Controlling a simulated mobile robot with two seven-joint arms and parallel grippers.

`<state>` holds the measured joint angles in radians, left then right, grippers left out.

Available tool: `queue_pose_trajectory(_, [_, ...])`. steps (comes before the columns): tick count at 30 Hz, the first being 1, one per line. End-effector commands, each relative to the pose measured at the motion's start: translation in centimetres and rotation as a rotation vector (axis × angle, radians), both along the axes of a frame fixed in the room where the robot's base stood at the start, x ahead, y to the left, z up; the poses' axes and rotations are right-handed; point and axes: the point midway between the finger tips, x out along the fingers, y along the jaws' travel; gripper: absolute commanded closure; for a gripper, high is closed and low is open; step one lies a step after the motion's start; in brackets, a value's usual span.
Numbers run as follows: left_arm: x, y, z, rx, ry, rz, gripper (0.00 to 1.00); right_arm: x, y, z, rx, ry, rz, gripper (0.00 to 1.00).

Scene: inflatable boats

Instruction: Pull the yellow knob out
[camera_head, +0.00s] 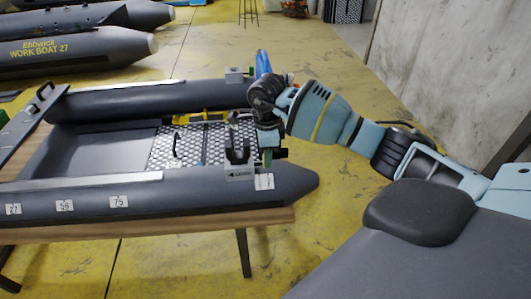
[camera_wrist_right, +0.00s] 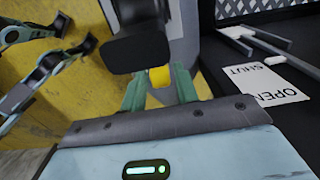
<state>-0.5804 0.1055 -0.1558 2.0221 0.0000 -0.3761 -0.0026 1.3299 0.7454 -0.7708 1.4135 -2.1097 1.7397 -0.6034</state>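The yellow knob (camera_wrist_right: 158,77) shows in the right wrist view, just below a black block (camera_wrist_right: 138,35). My right gripper (camera_wrist_right: 160,80) has its two green fingers on either side of the knob. Whether they press on it or leave a small gap, I cannot tell. In the head view my right gripper (camera_head: 267,157) points down at the near tube of the grey boat (camera_head: 210,190), beside a grey bracket (camera_head: 240,172). The knob is hidden there. My left gripper is not in view.
A white card reading OPEN and SHUT (camera_wrist_right: 270,84) lies right of the fingers in the wrist view. The boat rests on a wooden table (camera_head: 150,224). A second boat (camera_head: 80,45) stands at the back left. Yellow floor (camera_head: 340,190) is clear right of the bow.

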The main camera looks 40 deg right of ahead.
Motion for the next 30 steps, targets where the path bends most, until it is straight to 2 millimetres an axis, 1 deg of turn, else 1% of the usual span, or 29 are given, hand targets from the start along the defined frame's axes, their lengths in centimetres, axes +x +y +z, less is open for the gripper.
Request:
queue_pose_trajectory(1, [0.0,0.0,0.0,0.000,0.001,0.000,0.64,0.0,0.0,0.0,0.000,0.000,0.000,0.63])
queue_pose_trajectory(2, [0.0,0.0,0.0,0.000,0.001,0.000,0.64,0.0,0.0,0.0,0.000,0.000,0.000,0.59])
queue_pose_trajectory(3, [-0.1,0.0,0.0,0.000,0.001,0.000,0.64,0.0,0.0,0.0,0.000,0.000,0.000,0.58])
queue_pose_trajectory(10, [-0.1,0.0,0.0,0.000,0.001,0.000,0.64,0.0,0.0,0.0,0.001,-0.001,0.000,0.58])
queue_pose_trajectory(13, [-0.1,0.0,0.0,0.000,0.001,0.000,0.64,0.1,0.0,0.5,0.001,-0.003,0.000,0.58])
queue_pose_trajectory(17, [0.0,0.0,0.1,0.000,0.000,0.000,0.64,0.1,0.0,2.2,0.000,-0.005,0.000,0.58])
queue_pose_trajectory(24, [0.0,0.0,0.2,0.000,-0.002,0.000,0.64,0.1,0.0,5.9,-0.001,-0.003,0.000,0.58])
queue_pose_trajectory(27, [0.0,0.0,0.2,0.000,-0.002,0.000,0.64,0.1,0.0,7.0,0.001,-0.003,0.000,0.58])
queue_pose_trajectory(30, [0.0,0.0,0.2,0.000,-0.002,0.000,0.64,0.0,0.0,7.6,-0.001,-0.001,0.000,0.58])
